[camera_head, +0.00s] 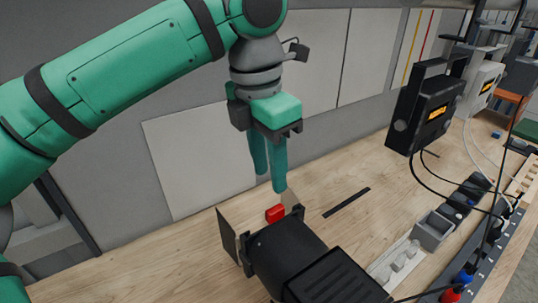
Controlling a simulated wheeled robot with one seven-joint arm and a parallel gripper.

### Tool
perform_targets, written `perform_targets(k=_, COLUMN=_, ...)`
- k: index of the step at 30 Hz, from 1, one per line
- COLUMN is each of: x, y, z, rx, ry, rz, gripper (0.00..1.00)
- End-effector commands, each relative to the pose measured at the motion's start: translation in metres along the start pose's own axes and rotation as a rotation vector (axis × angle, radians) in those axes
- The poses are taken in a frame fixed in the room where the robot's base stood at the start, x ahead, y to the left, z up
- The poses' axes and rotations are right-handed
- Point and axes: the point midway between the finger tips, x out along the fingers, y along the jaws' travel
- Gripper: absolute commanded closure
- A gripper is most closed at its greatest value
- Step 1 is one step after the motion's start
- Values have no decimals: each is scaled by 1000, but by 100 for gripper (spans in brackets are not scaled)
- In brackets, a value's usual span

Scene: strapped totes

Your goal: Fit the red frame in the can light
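A small red block-like piece (275,214) lies on the wooden bench; I cannot tell whether it is the red frame. I cannot make out a can light. My gripper (268,188) hangs from the green arm with its two teal fingers pointing down, above and slightly behind the red piece. The fingers look close together with nothing visible between them. Whether they are fully shut is unclear from this angle. The red piece's front is partly hidden by a black device (290,258) in the foreground.
A black strip (346,202) lies on the bench (150,265). At right are a grey bin (432,232), a black boxed meter (424,112) and cables. Grey wall panels (195,160) stand behind. The bench's left part is clear.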

Motion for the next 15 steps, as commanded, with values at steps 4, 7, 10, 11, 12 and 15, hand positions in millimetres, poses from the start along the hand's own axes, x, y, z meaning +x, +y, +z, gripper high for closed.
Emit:
perform_targets(k=4, x=23, y=-1, z=0, rx=2, ry=0, rz=-4, gripper=64)
perform_targets(k=7, x=40, y=-1, z=0, rx=3, ry=0, rz=-4, gripper=64)
perform_targets(k=10, x=57, y=-1, z=0, rx=3, ry=-1, rz=-4, gripper=64)
perform_targets(k=11, x=62, y=-1, z=0, rx=3, ry=0, rz=-4, gripper=64)
perform_targets(k=12, x=68, y=-1, z=0, rx=2, ry=-1, rz=-4, gripper=64)
perform_targets(k=15, x=80, y=-1, z=0, rx=1, ry=-2, rz=-4, gripper=64)
